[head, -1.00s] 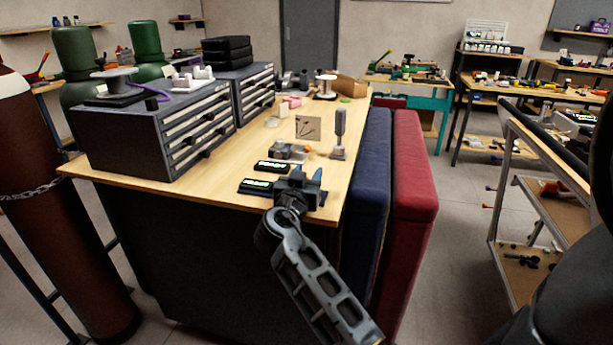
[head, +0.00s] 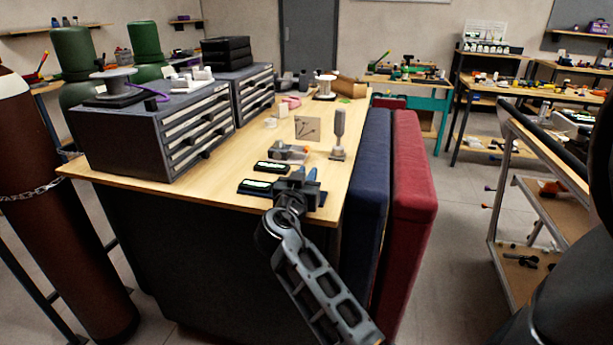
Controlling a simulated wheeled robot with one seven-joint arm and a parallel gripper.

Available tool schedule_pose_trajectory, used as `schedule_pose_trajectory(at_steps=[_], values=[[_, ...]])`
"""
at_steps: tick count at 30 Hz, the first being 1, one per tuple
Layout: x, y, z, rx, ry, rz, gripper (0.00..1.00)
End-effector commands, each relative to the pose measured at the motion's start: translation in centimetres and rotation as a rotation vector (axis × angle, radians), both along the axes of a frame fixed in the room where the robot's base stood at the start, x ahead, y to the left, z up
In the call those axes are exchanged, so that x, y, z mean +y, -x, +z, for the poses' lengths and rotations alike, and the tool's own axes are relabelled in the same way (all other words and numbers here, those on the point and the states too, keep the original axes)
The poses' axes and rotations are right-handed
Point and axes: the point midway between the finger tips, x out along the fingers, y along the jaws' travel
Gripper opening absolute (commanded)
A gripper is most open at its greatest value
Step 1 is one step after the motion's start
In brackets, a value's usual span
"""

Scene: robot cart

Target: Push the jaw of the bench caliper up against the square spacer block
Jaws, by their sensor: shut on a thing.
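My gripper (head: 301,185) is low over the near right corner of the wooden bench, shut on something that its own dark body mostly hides. A blue part (head: 312,174) stands up just beyond the fingers and looks like the bench caliper's jaw. A dark flat base (head: 322,198) shows to the right of the gripper, at the bench edge, and seems to belong to the caliper. I cannot make out the square spacer block; the gripper may hide it. Any contact between jaw and block cannot be seen.
Two dark units with lit displays (head: 255,187) lie left of the gripper. A grey fixture (head: 288,152) and an upright grey-handled tool (head: 339,133) stand beyond it. A drawer cabinet (head: 150,125) fills the left of the bench (head: 225,185). Blue and red padded panels (head: 413,180) stand right.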

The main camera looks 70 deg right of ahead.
Motion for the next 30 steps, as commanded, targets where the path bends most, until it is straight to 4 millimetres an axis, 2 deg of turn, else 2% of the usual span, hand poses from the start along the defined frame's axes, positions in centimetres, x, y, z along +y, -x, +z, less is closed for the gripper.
schedule_pose_trajectory(at_steps=[8, 18, 19, 27, 30], values=[[0.0, -0.1, -0.1, 0.0, 0.0, 0.001, 0.0], [0.2, -1.3, -0.2, -0.001, 0.0, 0.003, 0.0], [0.1, -1.2, 0.0, 0.0, 0.0, 0.002, 0.22], [0.1, -1.2, 0.0, 0.0, 0.0, 0.001, 0.48], [0.1, -1.1, 0.0, 0.0, 0.0, 0.001, 0.49]])
